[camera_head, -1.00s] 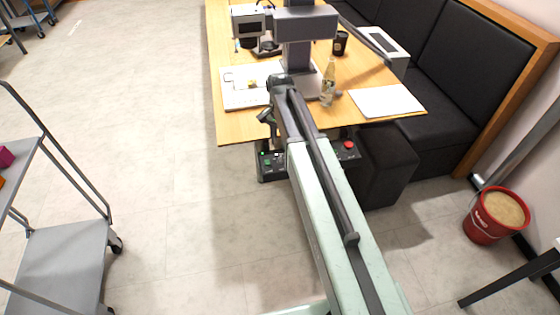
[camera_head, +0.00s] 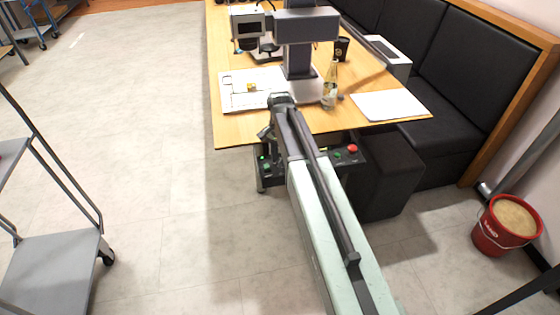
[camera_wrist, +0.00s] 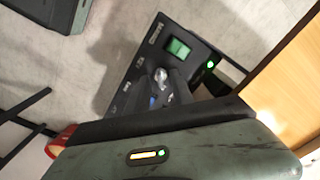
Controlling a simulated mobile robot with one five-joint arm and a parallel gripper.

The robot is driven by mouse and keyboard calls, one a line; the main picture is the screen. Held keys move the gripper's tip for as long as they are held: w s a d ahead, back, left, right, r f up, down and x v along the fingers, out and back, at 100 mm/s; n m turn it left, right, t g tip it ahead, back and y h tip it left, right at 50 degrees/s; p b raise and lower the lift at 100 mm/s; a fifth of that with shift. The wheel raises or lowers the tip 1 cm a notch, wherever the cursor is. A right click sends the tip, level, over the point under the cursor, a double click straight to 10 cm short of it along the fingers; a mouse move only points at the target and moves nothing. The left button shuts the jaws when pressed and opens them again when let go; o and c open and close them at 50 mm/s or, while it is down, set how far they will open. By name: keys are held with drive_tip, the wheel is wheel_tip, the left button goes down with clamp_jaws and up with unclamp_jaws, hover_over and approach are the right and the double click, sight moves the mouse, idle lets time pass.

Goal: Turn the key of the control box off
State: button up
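The control box is dark and sits just below the table's front edge in the head view. Its left end (camera_head: 263,168) has green lights, and its right end has a red button (camera_head: 352,149). My arm covers its middle. In the wrist view the panel (camera_wrist: 128,88) shows a lit green display (camera_wrist: 179,47) and a small silver key (camera_wrist: 160,75) near the panel's centre. My gripper (camera_head: 265,132) is small and partly hidden by the arm in the head view, close above the box. Its fingers cannot be made out clearly, nor whether they touch the key.
The wooden table (camera_head: 234,128) carries the laser marker (camera_head: 298,52), a bottle (camera_head: 330,88), a white sheet (camera_head: 390,105) and a dark cup (camera_head: 341,47). A black stool (camera_head: 385,180) stands right of the box. A red bucket (camera_head: 492,238) is at right and a cart (camera_head: 55,265) at left.

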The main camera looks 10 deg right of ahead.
clamp_jaws()
drive_tip(key=shift+n, duration=0.3)
drive_tip(key=n, duration=0.6)
drive_tip(key=shift+n, duration=0.3)
drive_tip(key=n, duration=1)
drive_tip(key=shift+n, duration=0.4)
unclamp_jaws()
